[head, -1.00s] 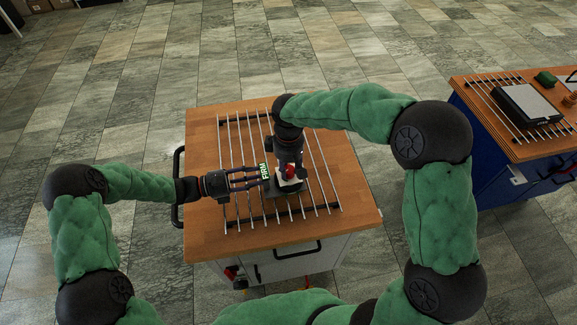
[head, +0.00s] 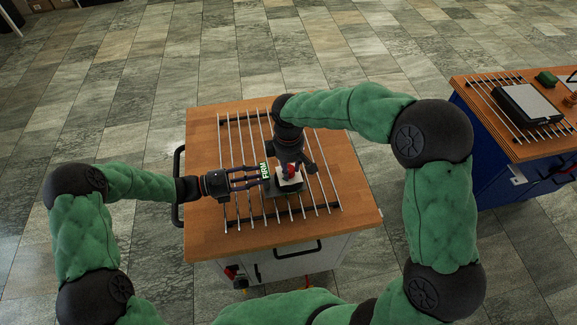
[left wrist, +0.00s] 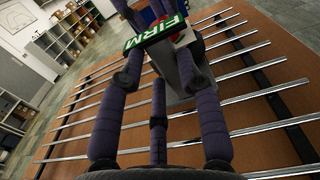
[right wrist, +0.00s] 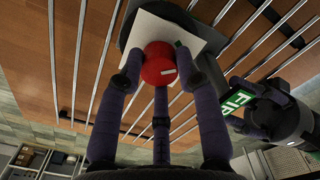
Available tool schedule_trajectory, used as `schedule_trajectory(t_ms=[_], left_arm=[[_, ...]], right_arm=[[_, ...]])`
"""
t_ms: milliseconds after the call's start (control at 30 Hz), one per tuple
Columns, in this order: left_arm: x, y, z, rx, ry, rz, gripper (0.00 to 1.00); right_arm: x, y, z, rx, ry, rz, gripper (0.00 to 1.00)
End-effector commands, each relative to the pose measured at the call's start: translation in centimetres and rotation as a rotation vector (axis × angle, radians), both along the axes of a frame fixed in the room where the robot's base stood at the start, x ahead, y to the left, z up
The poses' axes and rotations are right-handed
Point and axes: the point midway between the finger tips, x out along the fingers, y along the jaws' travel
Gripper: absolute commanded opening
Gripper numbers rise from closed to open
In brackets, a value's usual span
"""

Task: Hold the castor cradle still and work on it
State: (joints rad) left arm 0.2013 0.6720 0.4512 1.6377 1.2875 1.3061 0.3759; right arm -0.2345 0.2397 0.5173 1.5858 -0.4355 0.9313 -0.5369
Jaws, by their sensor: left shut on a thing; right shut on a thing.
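The castor cradle (head: 289,187) sits on the metal rails of the wooden-topped cart. It is a dark and grey block with a pale top plate (right wrist: 150,32) and a red round knob (right wrist: 159,63). A green FIRM label (left wrist: 157,38) shows beside it, near my left fingers. My left gripper (head: 264,178) reaches in from the left and is shut on the cradle's side; its grey body (left wrist: 178,72) shows between the fingers. My right gripper (head: 291,168) comes from above and is shut on the red knob, its fingers around it. The fingers hide part of the knob.
The wooden cart top (head: 345,215) is bare around the rails (head: 235,150). A blue cart (head: 480,165) at the right carries a dark device with a light panel (head: 530,102) and a small green object (head: 546,78). Tiled floor lies open behind.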

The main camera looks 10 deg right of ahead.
Motion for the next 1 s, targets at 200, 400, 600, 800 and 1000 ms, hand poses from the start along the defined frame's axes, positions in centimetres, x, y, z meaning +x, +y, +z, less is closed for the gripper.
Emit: schedule_trajectory(t_ms=[200,400,600,800,1000], left_arm=[[-0.3,-0.5,-0.1,-0.002,0.005,-0.009,0.0],[-0.2,-0.3,-0.1,-0.001,0.005,-0.007,0.0],[-0.2,-0.2,-0.1,0.0,0.004,-0.004,0.0],[-0.1,-0.1,-0.1,0.0,0.003,-0.002,0.0],[-0.1,-0.1,-0.1,0.0,0.002,-0.002,0.0]], right_arm=[[-0.1,0.7,0.0,0.012,0.0,0.0,0.49],[-0.1,0.4,0.0,0.009,0.0,-0.002,0.58],[0.0,0.4,0.5,0.008,-0.002,-0.003,0.58],[0.1,0.4,3.4,0.007,-0.005,-0.002,0.58],[0.0,0.5,7.5,0.008,-0.004,-0.001,0.58]])
